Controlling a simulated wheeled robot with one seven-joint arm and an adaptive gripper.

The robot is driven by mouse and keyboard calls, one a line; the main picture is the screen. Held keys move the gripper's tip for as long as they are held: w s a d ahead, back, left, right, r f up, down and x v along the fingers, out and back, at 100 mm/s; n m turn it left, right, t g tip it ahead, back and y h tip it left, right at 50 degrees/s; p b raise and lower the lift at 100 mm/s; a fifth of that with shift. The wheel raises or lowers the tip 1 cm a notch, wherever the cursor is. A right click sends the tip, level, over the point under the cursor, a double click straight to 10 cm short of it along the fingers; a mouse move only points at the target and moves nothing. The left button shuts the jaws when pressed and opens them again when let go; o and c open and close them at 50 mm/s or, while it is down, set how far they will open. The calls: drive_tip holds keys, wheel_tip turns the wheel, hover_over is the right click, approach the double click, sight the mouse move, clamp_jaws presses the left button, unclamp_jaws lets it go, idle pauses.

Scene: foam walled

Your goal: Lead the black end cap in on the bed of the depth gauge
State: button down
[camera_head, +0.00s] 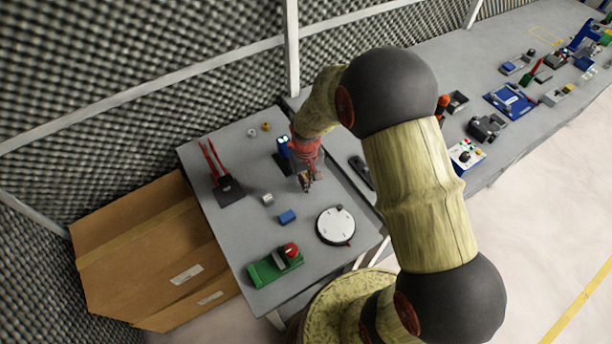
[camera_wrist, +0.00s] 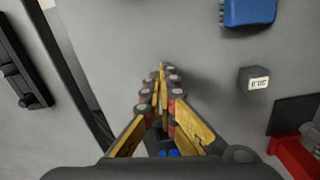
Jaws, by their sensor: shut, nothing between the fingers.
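I cannot pick out the black end cap for certain. A small dark block with a white labelled face (camera_wrist: 255,78) lies on the grey table in the wrist view, and it shows as a small pale block in the head view (camera_head: 267,199). A blue-topped device on a dark base (camera_head: 283,146) stands behind my gripper; it may be the depth gauge, but I cannot tell. Some of its blue may show below the fingers in the wrist view (camera_wrist: 168,153). My gripper (camera_head: 306,184) is shut and empty above the table, left of the labelled block in the wrist view (camera_wrist: 160,80).
A blue block (camera_head: 287,217), a white disc (camera_head: 336,226) and a green fixture with a red knob (camera_head: 273,267) lie nearer the front. A red-handled tool on a black plate (camera_head: 228,190) is at left. A dark long device (camera_head: 361,172) lies right. Cardboard boxes (camera_head: 150,250) stand beside the table.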

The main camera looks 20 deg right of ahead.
drive_tip(key=shift+w+a, duration=0.1)
drive_tip(key=shift+w, duration=1.9)
drive_tip(key=shift+w+a, duration=0.1)
drive_tip(key=shift+w, duration=1.6)
drive_tip(key=shift+s, duration=0.1)
